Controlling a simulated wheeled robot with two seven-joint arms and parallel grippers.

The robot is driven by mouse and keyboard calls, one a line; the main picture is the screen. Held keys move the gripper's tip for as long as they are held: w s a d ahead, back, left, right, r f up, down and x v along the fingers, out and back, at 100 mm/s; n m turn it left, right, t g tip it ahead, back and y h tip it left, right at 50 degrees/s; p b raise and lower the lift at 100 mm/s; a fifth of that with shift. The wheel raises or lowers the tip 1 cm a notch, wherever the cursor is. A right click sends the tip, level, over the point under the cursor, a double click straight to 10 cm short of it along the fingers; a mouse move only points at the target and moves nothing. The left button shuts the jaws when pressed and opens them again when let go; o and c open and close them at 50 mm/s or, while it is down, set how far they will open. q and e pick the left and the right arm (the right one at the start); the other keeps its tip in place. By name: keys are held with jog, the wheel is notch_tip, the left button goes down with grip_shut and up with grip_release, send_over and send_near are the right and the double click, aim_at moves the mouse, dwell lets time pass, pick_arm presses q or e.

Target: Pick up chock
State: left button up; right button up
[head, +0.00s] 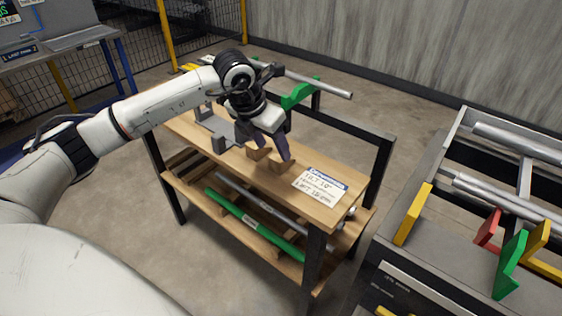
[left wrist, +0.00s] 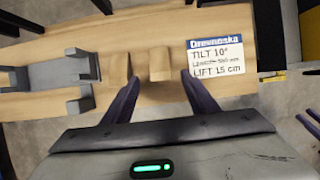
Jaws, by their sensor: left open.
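Two small wooden chocks sit side by side on the wooden bench top (head: 325,176). One chock (head: 257,153) is nearer the grey fixture, the other chock (head: 282,165) nearer the sign. In the left wrist view they are the left chock (left wrist: 118,68) and the right chock (left wrist: 160,65). My left gripper (head: 265,150) is open above the bench, fingers pointing down at the chocks. In the left wrist view the right chock lies ahead of the gap between the fingertips (left wrist: 158,78), and the left chock is beyond the left fingertip. Contact is not visible.
A grey metal fixture (head: 219,144) stands left of the chocks; a white sign (head: 320,186) lies right of them. A metal bar and green bracket (head: 299,94) are behind the bench. The lower shelf holds a green bar (head: 252,226). A rack with coloured brackets (head: 510,265) stands right.

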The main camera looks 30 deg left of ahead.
aim_at(277, 158)
pick_arm(q)
jog(key=shift+p+x, duration=0.4)
jog(key=shift+x, duration=2.7)
jog(key=shift+s+f, duration=0.1)
jog(key=shift+s, duration=0.05)
jog(key=c, duration=1.1)
jog(key=shift+r+b, duration=0.3)
jog(key=shift+r, duration=4.75)
